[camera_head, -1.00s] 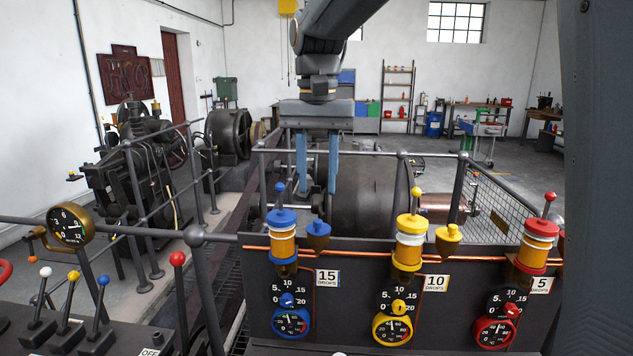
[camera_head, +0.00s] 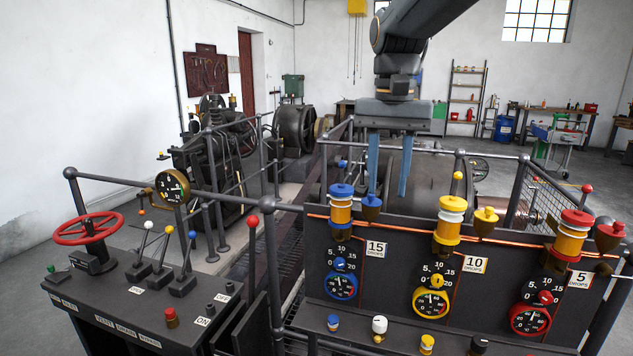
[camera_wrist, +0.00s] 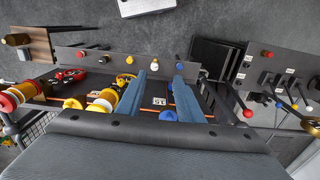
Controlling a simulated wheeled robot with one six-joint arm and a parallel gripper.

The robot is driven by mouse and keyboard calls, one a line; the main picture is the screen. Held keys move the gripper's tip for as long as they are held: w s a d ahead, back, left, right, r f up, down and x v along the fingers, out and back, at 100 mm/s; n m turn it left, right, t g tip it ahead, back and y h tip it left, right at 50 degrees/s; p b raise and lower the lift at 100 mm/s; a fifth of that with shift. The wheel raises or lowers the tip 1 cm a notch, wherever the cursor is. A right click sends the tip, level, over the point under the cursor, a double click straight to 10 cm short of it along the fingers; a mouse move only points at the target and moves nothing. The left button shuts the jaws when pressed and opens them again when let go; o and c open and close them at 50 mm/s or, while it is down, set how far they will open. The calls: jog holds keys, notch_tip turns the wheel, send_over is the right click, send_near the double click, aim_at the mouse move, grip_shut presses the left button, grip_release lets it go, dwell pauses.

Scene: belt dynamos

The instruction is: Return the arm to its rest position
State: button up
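My gripper (camera_head: 388,172) hangs pointing down above the railing behind the oiler panel (camera_head: 390,262), with its two blue fingers apart and nothing between them. The fingers also show in the wrist view (camera_wrist: 155,95), spread apart above the panel. The left finger stands close behind the blue-topped oiler (camera_head: 341,207) and the small blue cup (camera_head: 372,205); I cannot tell whether they touch. My arm reaches up out of the top of the head view.
A yellow oiler (camera_head: 450,222) and a red-topped oiler (camera_head: 571,236) stand on the panel. A control desk with a red handwheel (camera_head: 88,229) and levers (camera_head: 148,252) is at left. Metal railings (camera_head: 485,153) run behind the panel. Dark machines fill the middle background.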

jog(key=s+d+f+n+b, duration=0.1)
jog(key=s+f, duration=0.3)
jog(key=f, duration=0.6)
jog(key=s+d+f+n+t+b, duration=0.1)
jog(key=s+d+f+b, duration=0.2)
jog(key=f, duration=0.8)
jog(key=s+d+f+n+b, duration=0.1)
jog(key=s+d+f+b, duration=0.1)
jog(key=s+f, duration=0.4)
notch_tip(320, 180, down, 5)
jog(key=shift+s+r+n, duration=0.15)
jog(key=shift+s+n, duration=0.25)
